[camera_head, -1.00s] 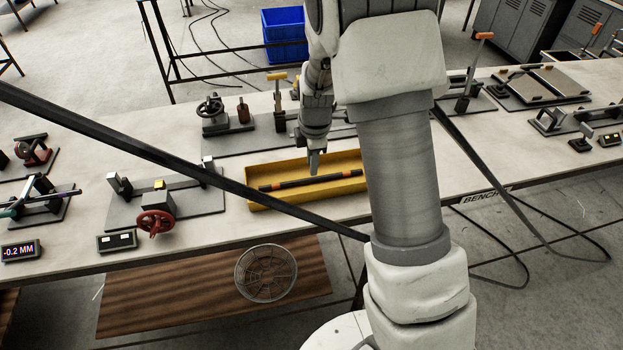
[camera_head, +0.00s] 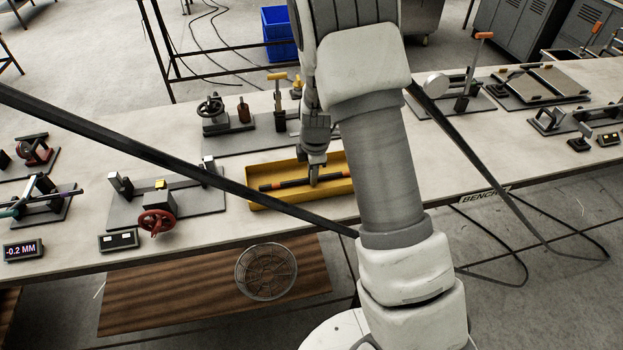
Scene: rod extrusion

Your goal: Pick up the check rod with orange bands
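The check rod (camera_head: 290,184) is dark with orange bands and lies lengthwise in a shallow yellow tray (camera_head: 262,204) on the bench. My gripper (camera_head: 314,181) points down over the tray and its fingertips are at the rod, right of its middle. The fingers overlap the rod in the picture and hide a short part of it. I cannot tell whether they touch it or how far apart they are. My arm hides the area right of the tray.
Left of the tray stands a grey fixture with a red handwheel (camera_head: 156,222). Behind the tray is a plate with clamps and a black handwheel (camera_head: 211,108). A dark diagonal bar (camera_head: 120,147) crosses the view in front.

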